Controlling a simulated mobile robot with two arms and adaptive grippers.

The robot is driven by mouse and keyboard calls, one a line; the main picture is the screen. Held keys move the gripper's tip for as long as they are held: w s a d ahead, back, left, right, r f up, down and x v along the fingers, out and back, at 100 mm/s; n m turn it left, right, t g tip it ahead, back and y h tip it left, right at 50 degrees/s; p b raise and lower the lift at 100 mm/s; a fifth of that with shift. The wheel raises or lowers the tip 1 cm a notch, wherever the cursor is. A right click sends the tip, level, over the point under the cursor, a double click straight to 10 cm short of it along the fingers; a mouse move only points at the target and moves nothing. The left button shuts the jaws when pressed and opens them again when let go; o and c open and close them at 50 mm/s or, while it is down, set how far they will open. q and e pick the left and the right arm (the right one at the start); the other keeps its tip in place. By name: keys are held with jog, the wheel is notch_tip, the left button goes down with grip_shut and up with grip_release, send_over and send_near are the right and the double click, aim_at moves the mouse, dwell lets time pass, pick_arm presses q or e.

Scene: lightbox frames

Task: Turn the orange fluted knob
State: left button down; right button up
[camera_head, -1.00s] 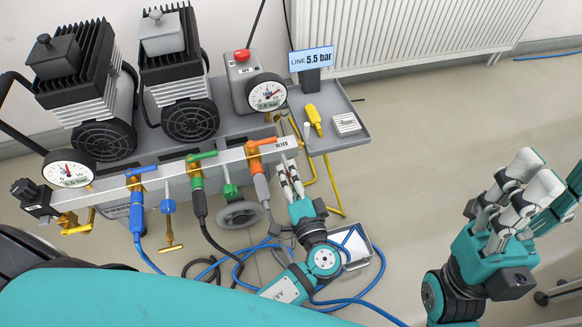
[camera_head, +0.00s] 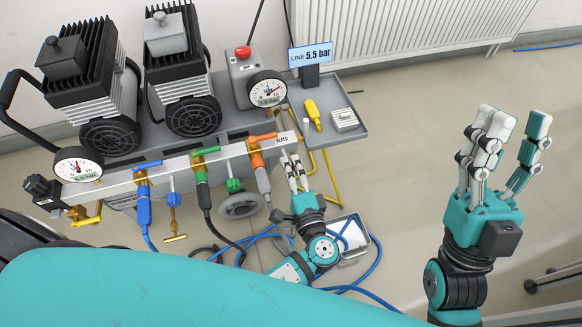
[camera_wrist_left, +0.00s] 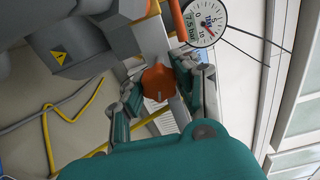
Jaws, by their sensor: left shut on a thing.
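The orange fluted knob (camera_wrist_left: 158,82) shows in the left wrist view, between the fingers of my left gripper (camera_wrist_left: 160,88). The fingers touch it from both sides and are shut on it. In the head view my left gripper (camera_head: 291,160) reaches up to the right end of the silver manifold bar (camera_head: 225,157), below its printed label. The knob itself is hidden there by the fingers and the bar. My right gripper (camera_head: 508,135) is at the right, with its fingers pointing up, spread and empty, far from the bar.
Blue (camera_head: 148,164), green (camera_head: 205,150) and orange (camera_head: 262,137) valve levers sit along the bar. Hoses and a small tray (camera_head: 352,243) lie below. The floor between the arms is clear.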

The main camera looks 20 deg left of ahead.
pick_arm(q)
jog(key=c, duration=1)
grip_release()
jog(key=shift+o, duration=0.2)
jog(key=v, duration=1.2)
jog(key=shift+d, duration=0.1)
